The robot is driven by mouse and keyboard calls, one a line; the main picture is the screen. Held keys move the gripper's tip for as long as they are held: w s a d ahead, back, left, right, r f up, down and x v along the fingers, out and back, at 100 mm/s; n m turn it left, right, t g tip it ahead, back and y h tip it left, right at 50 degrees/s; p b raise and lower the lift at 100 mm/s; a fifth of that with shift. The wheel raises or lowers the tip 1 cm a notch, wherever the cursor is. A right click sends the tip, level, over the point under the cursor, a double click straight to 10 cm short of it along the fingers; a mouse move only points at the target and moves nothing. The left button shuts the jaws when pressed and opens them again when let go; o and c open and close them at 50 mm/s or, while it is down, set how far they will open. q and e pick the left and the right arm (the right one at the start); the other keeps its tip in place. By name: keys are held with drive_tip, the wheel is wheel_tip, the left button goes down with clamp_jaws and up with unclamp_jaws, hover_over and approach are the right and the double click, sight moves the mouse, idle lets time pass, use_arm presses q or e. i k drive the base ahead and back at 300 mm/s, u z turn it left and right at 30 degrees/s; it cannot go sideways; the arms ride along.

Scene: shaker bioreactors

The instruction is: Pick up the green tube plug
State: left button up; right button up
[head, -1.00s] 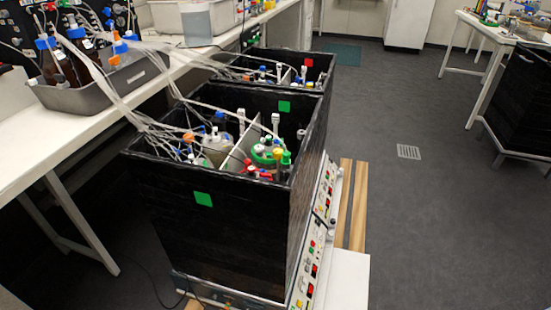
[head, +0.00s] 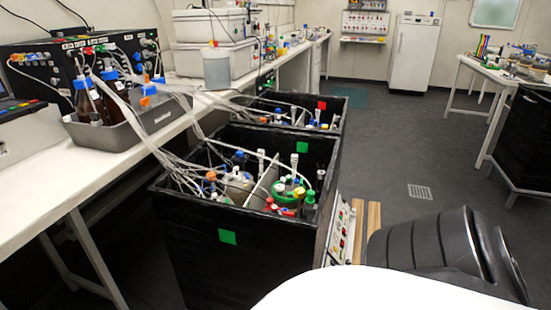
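In the near black shaker box (head: 196,220), a green-capped tube (head: 310,204) stands at the right front, by the box's right wall. The green cap seems to be the tube plug, but it is small in this view. A green ring-shaped lid (head: 284,188) sits just left of it, with red, yellow and blue caps around it. Neither of my grippers shows in the head view. A white and black link of what seems to be my own arm fills the lower right.
A second black box (head: 338,112) stands behind the near one. Many clear tubes (head: 180,165) run from the bench to both boxes. A grey tray (head: 105,137) with brown bottles sits on the left white bench (head: 40,205).

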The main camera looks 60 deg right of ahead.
sight(310, 199)
drive_tip(key=i, duration=1)
drive_tip(key=z, duration=2.2)
